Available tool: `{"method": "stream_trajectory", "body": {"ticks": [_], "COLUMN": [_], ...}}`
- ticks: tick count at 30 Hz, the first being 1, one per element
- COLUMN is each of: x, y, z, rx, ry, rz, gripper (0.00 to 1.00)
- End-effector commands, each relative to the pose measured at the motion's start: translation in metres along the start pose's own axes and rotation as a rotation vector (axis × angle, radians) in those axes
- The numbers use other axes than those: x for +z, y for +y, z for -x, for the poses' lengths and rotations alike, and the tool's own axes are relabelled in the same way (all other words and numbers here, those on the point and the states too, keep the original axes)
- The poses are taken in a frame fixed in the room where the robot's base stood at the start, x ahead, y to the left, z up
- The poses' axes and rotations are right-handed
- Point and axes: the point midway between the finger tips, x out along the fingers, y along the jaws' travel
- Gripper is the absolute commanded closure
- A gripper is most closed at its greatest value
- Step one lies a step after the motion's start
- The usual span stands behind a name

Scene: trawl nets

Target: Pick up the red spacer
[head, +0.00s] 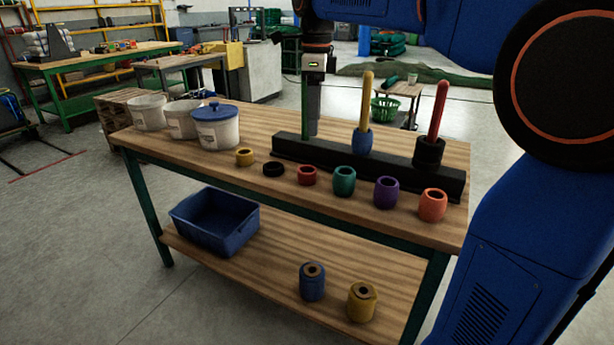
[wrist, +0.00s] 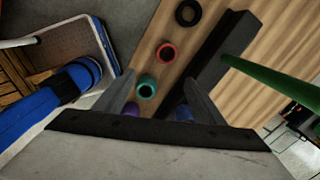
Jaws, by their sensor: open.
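The red spacer (head: 307,175) is a short ring standing on the wooden table (head: 255,122), in front of the black peg rack (head: 290,150). It sits between a flat black ring (head: 273,169) and a teal spacer (head: 344,181). In the wrist view the red spacer (wrist: 166,52) lies just beyond the fingertips, its hole facing the camera. My gripper (head: 314,130) hangs pointing down by the green peg (head: 305,95), above and apart from the spacer. In the wrist view my gripper (wrist: 160,78) is open, with nothing held between the fingers.
Purple (head: 386,193), orange (head: 433,204) and yellow (head: 245,156) spacers share the row. The rack also has a yellow peg (head: 367,95) with a blue spacer and a red peg (head: 438,105) with a black one. White buckets (head: 218,130) stand at left.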

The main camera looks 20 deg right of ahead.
Motion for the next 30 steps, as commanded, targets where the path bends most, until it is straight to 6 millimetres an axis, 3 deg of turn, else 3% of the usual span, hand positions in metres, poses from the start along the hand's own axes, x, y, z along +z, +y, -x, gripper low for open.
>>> {"method": "stream_trajectory", "body": {"ticks": [4,11,30], "x": [0.016,0.022,0.019], "y": [-0.019,-0.025,-0.021], "z": [0.005,0.0,-0.104], "rx": [0.023,0.034,0.034], "ry": [0.015,0.024,0.024], "rz": [-0.148,-0.222,-0.22], "gripper": [0.37,0.37,0.37]}}
